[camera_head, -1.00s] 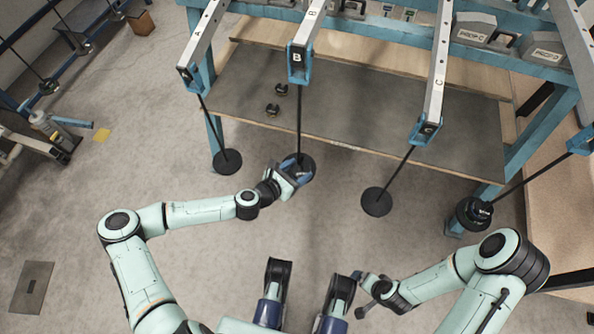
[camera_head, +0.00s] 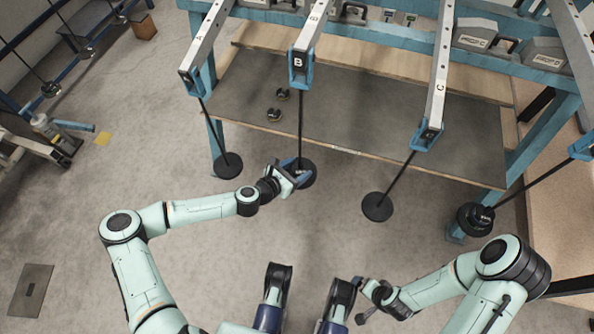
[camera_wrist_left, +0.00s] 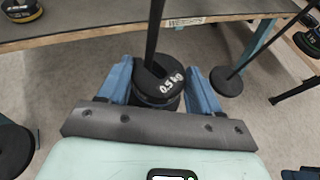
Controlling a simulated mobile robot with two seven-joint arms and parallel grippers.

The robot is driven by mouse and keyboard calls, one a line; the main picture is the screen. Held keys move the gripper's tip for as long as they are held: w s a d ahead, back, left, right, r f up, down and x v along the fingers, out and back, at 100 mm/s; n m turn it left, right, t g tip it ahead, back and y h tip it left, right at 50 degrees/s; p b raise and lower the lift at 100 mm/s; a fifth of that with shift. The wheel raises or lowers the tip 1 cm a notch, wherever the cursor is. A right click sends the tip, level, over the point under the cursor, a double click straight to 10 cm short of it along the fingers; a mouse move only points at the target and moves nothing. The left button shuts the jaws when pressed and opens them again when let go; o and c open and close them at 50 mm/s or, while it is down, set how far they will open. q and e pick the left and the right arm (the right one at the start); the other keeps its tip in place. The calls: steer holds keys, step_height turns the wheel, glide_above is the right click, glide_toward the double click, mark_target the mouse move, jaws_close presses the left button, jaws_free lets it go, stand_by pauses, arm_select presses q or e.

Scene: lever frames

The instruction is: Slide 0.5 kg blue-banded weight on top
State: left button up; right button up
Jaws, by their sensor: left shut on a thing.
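A dark slotted weight marked 0.5 kg (camera_wrist_left: 165,82) sits between the blue fingers of my left gripper (camera_wrist_left: 163,88). The rod of the hanger under lever B (camera_wrist_left: 154,40) passes down into its slot. The weight is at the foot of the rod; a dark round base or stack (camera_wrist_left: 160,100) shows just below, and I cannot tell whether they touch. Its blue band is not clear. In the head view my left gripper (camera_head: 300,179) is at hanger B's black disc (camera_head: 305,168), below lever B (camera_head: 299,62). My right gripper (camera_head: 362,300) is low, away from the hangers; its jaws are unclear.
Hangers under lever A (camera_head: 190,82) and lever C (camera_head: 429,132) end in discs (camera_head: 228,166) and (camera_head: 377,207). A thicker stack (camera_head: 474,218) hangs at right. Two small weights (camera_head: 276,104) lie on the bench shelf (camera_head: 350,110).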

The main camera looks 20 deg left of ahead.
arm_select(q)
steer(key=shift+w+a+r, duration=0.1)
steer(key=shift+w+a, duration=0.2)
steer(key=shift+w, duration=0.5)
stand_by(0.6)
steer(key=shift+f, duration=0.45)
stand_by(0.5)
steer(key=o, duration=1.3)
steer(key=shift+f, duration=0.1)
steer(key=shift+p+v, duration=0.7)
steer(key=shift+v, duration=0.55)
steer(key=shift+p+v, duration=1.45)
steer(key=shift+v, duration=0.9)
